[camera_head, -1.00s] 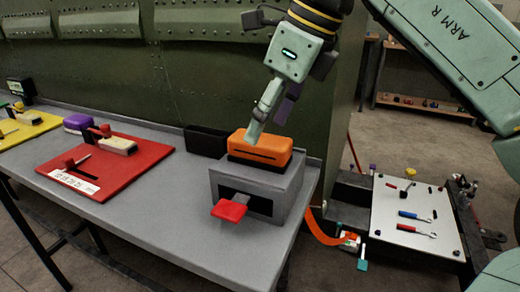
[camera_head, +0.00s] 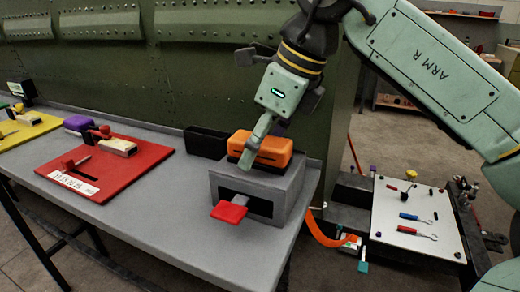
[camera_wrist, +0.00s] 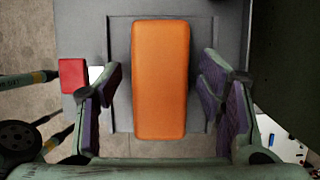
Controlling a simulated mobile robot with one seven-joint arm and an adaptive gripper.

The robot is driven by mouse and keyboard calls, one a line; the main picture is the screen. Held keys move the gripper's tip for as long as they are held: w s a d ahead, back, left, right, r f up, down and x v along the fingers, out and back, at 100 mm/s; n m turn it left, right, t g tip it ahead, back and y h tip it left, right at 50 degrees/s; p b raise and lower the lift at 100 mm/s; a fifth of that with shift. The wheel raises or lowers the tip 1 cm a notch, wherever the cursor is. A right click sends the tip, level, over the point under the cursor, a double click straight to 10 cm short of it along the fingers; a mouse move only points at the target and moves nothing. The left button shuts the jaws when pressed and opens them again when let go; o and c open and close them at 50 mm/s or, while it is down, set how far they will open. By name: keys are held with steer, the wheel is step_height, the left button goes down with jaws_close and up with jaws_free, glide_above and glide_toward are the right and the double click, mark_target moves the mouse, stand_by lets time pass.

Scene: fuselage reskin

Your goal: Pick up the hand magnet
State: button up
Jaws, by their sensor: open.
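An orange block (camera_head: 268,148) with a dark base, which appears to be the hand magnet, sits on top of a grey box (camera_head: 285,187) on the bench. In the wrist view the orange block (camera_wrist: 160,70) is upright in the picture, between my two fingers. My gripper (camera_head: 251,158) is open, with purple-lined fingers on either side of the block and a gap on each side. In the head view my fingertips overlap the near left part of the block. I cannot tell whether they are below its top. The block's underside is hidden.
A red tab (camera_head: 229,212) sticks out of the grey box's front. A black bin (camera_head: 206,142) stands behind left. A red board (camera_head: 110,178) with tools lies left. The green fuselage panel (camera_head: 200,75) rises close behind. A white tool tray (camera_head: 410,220) is at right.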

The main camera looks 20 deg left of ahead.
steer(key=shift+c, duration=0.4)
steer(key=shift+f, duration=0.1)
jaws_close()
stand_by(0.5)
step_height(320, 180, up, 4)
steer(key=shift+f, duration=0.15)
steer(key=s+d+r+b, duration=0.1)
steer(key=s+r, duration=0.1)
steer(key=s, duration=1.4)
steer(key=shift+b, duration=0.3)
steer(key=shift+d, duration=0.1)
